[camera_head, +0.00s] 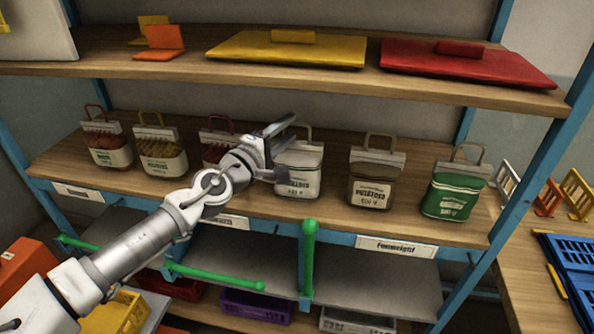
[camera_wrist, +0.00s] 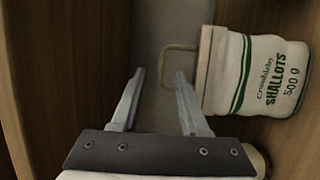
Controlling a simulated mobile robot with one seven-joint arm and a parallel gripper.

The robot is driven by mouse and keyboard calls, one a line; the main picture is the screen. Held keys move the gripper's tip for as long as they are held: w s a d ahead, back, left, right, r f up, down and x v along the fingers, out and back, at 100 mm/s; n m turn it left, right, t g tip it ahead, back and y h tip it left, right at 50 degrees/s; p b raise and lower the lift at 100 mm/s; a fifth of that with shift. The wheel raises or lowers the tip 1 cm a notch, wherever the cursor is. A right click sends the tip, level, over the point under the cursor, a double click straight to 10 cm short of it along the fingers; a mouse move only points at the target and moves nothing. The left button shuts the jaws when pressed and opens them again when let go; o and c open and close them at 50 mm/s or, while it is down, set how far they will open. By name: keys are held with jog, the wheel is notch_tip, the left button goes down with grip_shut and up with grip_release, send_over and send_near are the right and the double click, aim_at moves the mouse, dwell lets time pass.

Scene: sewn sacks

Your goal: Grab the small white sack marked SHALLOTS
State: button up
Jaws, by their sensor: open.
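The white SHALLOTS sack (camera_wrist: 262,75), with green print and stripes, lies sideways in the wrist view at right. Its top band and pale loop handle (camera_wrist: 181,47) point left. In the head view, the white sack (camera_head: 304,182) stands upright on the middle shelf; its print is too small to read there. My gripper (camera_head: 288,148) is at its upper left and covers part of it. In the wrist view my gripper (camera_wrist: 159,75) is open, its fingertips apart and overlapping the handle's near end in the picture. I cannot tell whether they touch it.
A red-and-white sack (camera_head: 214,155) stands close left, partly behind my gripper. A brown sack (camera_head: 371,191) and a green sack (camera_head: 452,195) stand to the right. Two more sacks are at far left. An upper shelf (camera_head: 200,68) overhangs the row.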

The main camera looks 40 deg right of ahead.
aim_at(298, 124)
jog(key=shift+p+x, duration=0.3)
jog(key=shift+x, duration=3.15)
jog(key=shift+s+d+f, duration=0.1)
jog(key=shift+s, duration=0.1)
grip_shut()
